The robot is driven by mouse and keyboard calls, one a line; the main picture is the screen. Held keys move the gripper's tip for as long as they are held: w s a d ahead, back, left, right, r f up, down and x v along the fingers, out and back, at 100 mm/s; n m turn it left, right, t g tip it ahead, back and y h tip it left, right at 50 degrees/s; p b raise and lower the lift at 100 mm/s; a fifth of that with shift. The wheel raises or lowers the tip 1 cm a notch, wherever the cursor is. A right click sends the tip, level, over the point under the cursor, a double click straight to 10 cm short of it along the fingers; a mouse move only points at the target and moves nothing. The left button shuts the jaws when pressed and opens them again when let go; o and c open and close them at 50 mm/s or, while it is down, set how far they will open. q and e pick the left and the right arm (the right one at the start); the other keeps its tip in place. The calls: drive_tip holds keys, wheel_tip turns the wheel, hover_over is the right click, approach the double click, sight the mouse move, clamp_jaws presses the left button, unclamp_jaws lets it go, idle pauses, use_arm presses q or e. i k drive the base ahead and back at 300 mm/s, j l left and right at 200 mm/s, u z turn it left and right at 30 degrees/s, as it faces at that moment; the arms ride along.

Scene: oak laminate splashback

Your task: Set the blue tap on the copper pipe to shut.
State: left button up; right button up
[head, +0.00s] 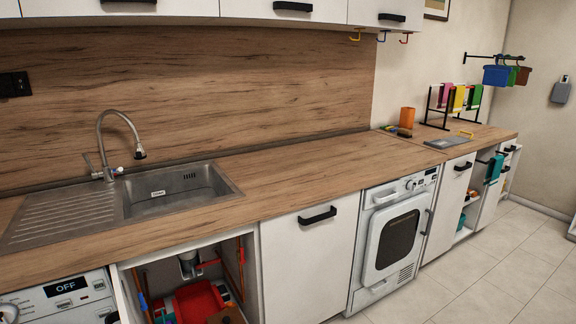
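The blue tap (142,301) is a small blue piece at the left inside the open under-sink cabinet, low in the picture. It sits on a thin copper pipe (149,285) that runs up along the cabinet's left side. The tap is too small for me to tell how its handle is turned against the pipe. The lower part of the pipe is cut off by the picture's bottom edge. Neither of my grippers can be made out in the head view.
The cabinet holds a red tap (208,264), another copper pipe (241,264), a grey drain (188,264) and a red container (196,301). The sink (175,190) is above. A washing machine (65,298) stands left, a closed white door (308,260) right. The floor (480,275) is clear at right.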

sight(144, 307)
drive_tip(key=i+j+u, duration=0.2)
drive_tip(key=j, duration=0.2)
drive_tip(key=j+u, duration=0.15)
drive_tip(key=j, duration=0.3)
drive_tip(key=i+j+u, duration=0.2)
drive_tip(key=j, duration=0.15)
drive_tip(key=k+l+u, duration=0.25)
drive_tip(key=l, duration=0.2)
drive_tip(key=k+l+u, duration=0.25)
drive_tip(key=k+l, duration=0.1)
drive_tip(key=l, duration=0.05)
